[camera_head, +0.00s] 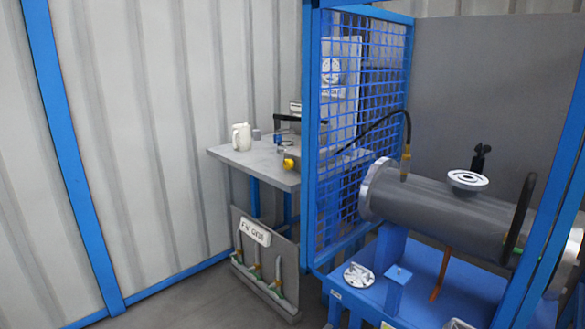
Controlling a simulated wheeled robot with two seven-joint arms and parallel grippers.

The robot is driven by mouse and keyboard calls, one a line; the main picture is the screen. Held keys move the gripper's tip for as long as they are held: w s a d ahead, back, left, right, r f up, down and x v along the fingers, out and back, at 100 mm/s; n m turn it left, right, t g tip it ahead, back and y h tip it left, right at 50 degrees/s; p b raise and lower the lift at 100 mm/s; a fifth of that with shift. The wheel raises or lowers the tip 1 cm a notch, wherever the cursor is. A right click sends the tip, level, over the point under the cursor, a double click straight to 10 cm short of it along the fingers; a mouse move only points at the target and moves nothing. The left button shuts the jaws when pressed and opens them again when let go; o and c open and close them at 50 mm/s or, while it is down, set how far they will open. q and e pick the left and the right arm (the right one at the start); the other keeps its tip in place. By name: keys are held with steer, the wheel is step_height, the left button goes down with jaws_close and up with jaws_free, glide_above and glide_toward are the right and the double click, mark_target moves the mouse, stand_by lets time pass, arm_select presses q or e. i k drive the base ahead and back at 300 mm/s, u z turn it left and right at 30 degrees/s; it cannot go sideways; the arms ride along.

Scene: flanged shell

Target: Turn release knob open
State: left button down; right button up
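A grey flanged shell (435,205) lies on a blue stand on the right. On its top is a white round flange (467,180) with a dark upright fitting (480,157) behind it. A dark handwheel-like ring (519,218) shows near its right end. A black cable runs to a yellow-tipped fitting (405,163) on its upper left part. A small yellow part (290,163) sits at the front edge of the grey table. I cannot tell which part is the release knob, or whether it is open. Neither of my grippers is in view.
The grey table (240,162) bears a white mug (241,137) and small items. Below it stands a labelled panel (262,258) with several hoses. A blue mesh panel (345,190) and blue posts frame the shell. Bare floor (215,305) shows at lower left.

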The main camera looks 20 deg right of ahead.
mark_target(288, 163)
steer(key=z, duration=0.1)
steer(key=i, duration=1.9)
steer(key=u, duration=0.15)
